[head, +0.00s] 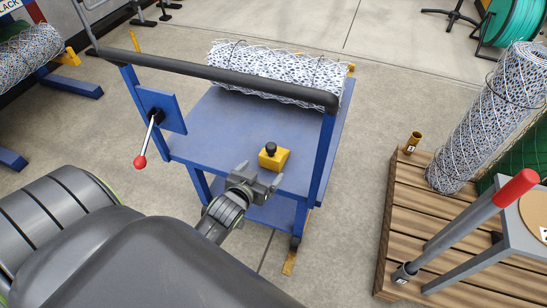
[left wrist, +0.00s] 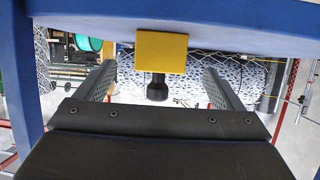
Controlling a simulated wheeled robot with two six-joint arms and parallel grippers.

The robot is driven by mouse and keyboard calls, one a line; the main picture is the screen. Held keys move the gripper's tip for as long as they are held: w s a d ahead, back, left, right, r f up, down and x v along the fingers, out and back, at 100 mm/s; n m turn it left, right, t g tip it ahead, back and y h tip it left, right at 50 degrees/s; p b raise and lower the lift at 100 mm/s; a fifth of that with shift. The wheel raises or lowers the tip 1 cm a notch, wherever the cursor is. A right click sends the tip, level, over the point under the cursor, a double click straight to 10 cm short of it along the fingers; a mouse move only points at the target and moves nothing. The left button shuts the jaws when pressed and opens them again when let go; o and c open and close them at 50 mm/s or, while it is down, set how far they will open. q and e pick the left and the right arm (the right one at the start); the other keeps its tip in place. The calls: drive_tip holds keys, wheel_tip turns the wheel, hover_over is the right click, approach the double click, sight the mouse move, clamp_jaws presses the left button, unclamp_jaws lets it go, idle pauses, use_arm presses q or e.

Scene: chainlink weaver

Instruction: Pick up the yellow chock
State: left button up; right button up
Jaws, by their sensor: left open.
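The yellow chock (head: 274,158), a block with a black knob (head: 271,148) on top, sits on the near part of the blue cart's deck (head: 215,125). In the left wrist view the chock (left wrist: 162,52) appears upside down, with its knob (left wrist: 157,88) pointing down in the picture. My left gripper (head: 262,178) is open and empty, just on the near side of the chock. In the left wrist view its two fingers stand apart to the left and right, with the knob between them in the picture; I cannot tell the remaining depth. My right gripper is not in view.
A chainlink roll (head: 280,70) lies at the cart's far side. A black handle bar (head: 215,72) spans above the deck, and a red-knobbed lever (head: 145,145) stands at left. A wooden pallet (head: 415,210) with an upright roll (head: 490,120) is at right. Floor between is clear.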

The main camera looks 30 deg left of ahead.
sight(269, 164)
use_arm(q)
drive_tip(key=x, duration=0.4)
drive_tip(key=shift+w+f+b, duration=0.1)
drive_tip(key=shift+b, duration=0.2)
drive_tip(key=shift+r+b+x, duration=0.15)
drive_tip(key=shift+b+x, duration=0.15)
drive_tip(key=shift+x, duration=1.15)
drive_tip(key=shift+r+b+x, duration=0.15)
drive_tip(key=shift+b+x, duration=0.1)
drive_tip(key=shift+x, duration=1.15)
drive_tip(key=shift+w+a, duration=0.1)
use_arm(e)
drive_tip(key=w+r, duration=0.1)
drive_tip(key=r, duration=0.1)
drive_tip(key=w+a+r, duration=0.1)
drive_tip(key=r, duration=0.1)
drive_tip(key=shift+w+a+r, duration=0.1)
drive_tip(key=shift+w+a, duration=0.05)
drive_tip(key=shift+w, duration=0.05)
use_arm(q)
drive_tip(key=c, duration=1.3)
drive_tip(key=shift+r, duration=0.1)
